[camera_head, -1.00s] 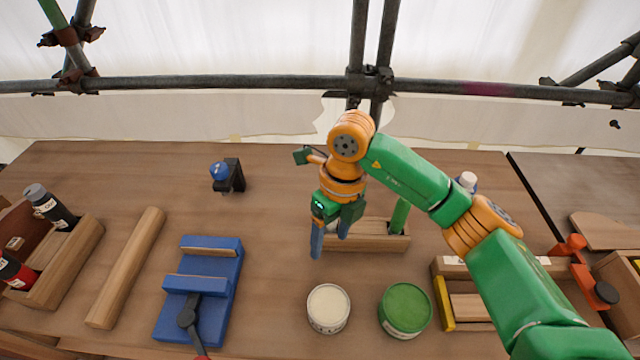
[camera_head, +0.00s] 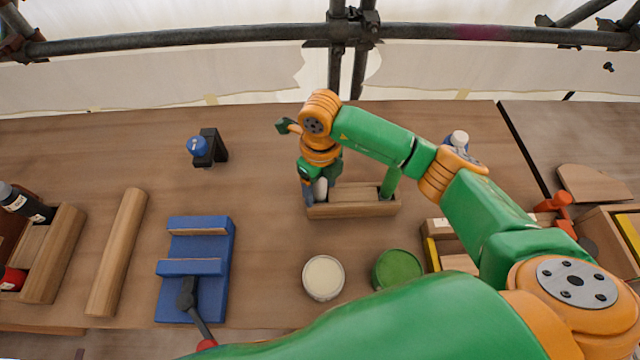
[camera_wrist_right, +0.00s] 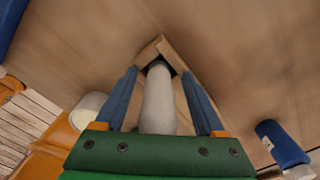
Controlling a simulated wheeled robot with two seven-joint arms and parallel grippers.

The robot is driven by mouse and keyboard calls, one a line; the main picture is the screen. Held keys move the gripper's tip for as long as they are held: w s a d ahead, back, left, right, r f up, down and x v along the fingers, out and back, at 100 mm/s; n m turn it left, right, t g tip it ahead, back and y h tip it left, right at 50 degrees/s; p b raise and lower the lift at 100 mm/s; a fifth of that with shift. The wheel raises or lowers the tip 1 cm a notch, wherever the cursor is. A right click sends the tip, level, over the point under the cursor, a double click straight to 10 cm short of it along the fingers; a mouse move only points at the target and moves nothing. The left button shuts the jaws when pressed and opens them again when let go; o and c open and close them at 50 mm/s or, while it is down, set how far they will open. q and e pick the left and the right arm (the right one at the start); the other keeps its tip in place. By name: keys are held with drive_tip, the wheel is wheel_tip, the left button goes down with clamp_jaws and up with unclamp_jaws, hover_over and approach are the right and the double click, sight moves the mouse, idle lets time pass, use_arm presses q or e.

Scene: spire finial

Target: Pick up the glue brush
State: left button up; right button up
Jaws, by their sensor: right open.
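The pale, whitish handle, which looks like the glue brush (camera_wrist_right: 158,98), stands upright in the left end of a wooden holder (camera_head: 350,209). It also shows in the head view (camera_head: 320,189), partly covered by my gripper. My right gripper (camera_wrist_right: 159,74) is open, with one blue finger on each side of the handle. A gap shows between the handle and each finger. In the head view my right gripper (camera_head: 319,194) is down at the holder's left end. The brush's lower end is hidden inside the holder. My left gripper is not in view.
A green handle (camera_head: 390,182) stands in the holder's right end. A cream-topped tub (camera_head: 323,278) and a green-topped tub (camera_head: 398,270) stand in front. A blue fixture (camera_head: 198,270) and a wooden bar (camera_head: 117,252) lie left. The table between fixture and holder is clear.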

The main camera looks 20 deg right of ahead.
drive_tip(key=shift+s+a, duration=0.1)
drive_tip(key=c, duration=0.9)
clamp_jaws()
drive_tip(key=shift+r, duration=0.1)
wheel_tip(320, 180, up, 9)
drive_tip(key=shift+r+b, duration=0.1)
drive_tip(key=shift+b, duration=0.7)
drive_tip(key=shift+r, duration=0.4)
